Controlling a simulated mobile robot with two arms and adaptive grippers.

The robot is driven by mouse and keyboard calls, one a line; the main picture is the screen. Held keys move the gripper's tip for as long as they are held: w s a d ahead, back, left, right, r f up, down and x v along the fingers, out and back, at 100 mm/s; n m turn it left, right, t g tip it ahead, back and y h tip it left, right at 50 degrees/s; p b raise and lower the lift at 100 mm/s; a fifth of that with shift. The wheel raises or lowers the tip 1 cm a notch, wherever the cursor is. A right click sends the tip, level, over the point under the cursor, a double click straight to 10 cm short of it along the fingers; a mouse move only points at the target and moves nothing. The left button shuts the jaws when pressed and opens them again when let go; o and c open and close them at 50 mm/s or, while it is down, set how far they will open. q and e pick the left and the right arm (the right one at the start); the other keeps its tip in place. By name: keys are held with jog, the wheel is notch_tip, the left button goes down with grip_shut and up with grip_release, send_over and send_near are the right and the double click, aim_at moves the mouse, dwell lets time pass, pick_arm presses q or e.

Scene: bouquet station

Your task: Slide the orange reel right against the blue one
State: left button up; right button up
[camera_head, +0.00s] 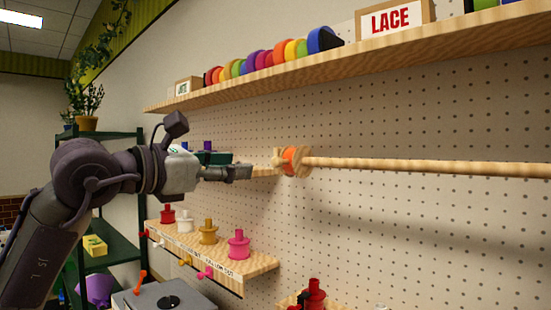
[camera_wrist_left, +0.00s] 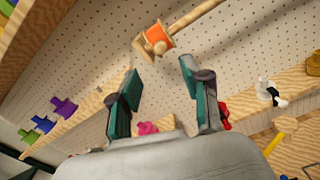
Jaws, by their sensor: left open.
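The orange reel (camera_head: 291,161), with pale wooden flanges, is on a wooden rod (camera_head: 420,166), close to the rod's left end. It also shows in the left wrist view (camera_wrist_left: 159,38), beyond the fingertips. My left gripper (camera_head: 244,172) is to the left of the reel and apart from it. In the left wrist view its two fingers (camera_wrist_left: 161,71) are spread with nothing between them. No blue reel shows on the visible part of the rod, which runs out of the head view at the right. My right gripper is not in view.
A shelf with ribbon rolls (camera_head: 265,59) and a LACE sign (camera_head: 394,20) runs above the rod. A lower shelf (camera_head: 262,264) holds several spools, one pink (camera_head: 239,245). Blue (camera_wrist_left: 43,124) and purple (camera_wrist_left: 65,106) spools stand on a side shelf. Pegboard lies behind.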

aim_at(273, 163)
pick_arm(q)
jog(key=p+x, duration=0.4)
jog(key=x, duration=0.6)
jog(key=shift+w+d+p, duration=0.3)
jog(key=shift+w+d, duration=0.05)
jog(key=shift+d, duration=0.05)
jog(key=shift+f, duration=0.1)
grip_shut()
